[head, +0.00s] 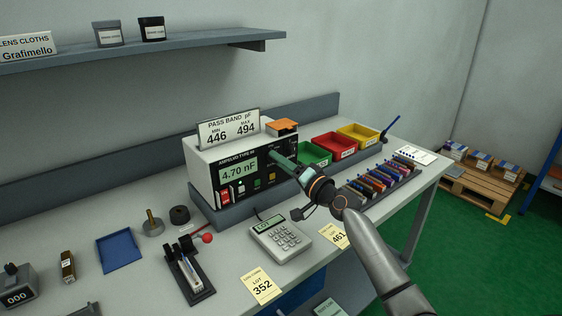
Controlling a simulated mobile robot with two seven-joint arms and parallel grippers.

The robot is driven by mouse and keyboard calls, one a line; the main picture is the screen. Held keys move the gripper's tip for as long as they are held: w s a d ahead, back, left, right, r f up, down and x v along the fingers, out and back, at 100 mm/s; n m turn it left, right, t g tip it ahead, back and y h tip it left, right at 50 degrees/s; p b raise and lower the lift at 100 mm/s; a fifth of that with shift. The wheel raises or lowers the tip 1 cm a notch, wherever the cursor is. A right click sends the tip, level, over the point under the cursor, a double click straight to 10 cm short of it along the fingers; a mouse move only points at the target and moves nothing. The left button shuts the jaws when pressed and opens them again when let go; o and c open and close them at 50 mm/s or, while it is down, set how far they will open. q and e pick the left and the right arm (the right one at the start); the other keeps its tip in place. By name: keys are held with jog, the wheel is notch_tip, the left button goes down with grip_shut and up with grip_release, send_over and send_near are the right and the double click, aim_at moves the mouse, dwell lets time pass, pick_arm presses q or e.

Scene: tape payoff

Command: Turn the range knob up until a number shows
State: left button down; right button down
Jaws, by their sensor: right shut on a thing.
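The capacitance meter (202,157) stands on a grey plinth on the bench, with its dark front panel facing me. Its lit green display (238,172) reads 4.70 nF. A sign (229,128) on top gives the pass band in pF, min 446 and max 494. My right gripper (274,157) reaches in from the lower right and is shut at the right part of the panel, on the range knob. The gripper covers the knob, so its pointer and markings are hidden. My left gripper is not in view.
A red switch (225,195) is on the panel's lower left. A rack of coloured parts (382,180) and green, red and yellow bins (332,144) stand to the right.

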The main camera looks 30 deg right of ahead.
dwell(0.3)
jog(key=c, duration=0.5)
grip_release()
jog(key=shift+s+d+f+b, duration=0.15)
jog(key=shift+s+d+b, duration=0.1)
jog(key=shift+s, duration=1.85)
jog(key=shift+s+d+f+b, duration=0.2)
jog(key=shift+s+d+b, duration=0.05)
jog(key=shift+s, duration=1.8)
jog(key=shift+s+d+f+b, duration=0.15)
jog(key=shift+s+d+b, duration=0.1)
jog(key=shift+s, duration=1.85)
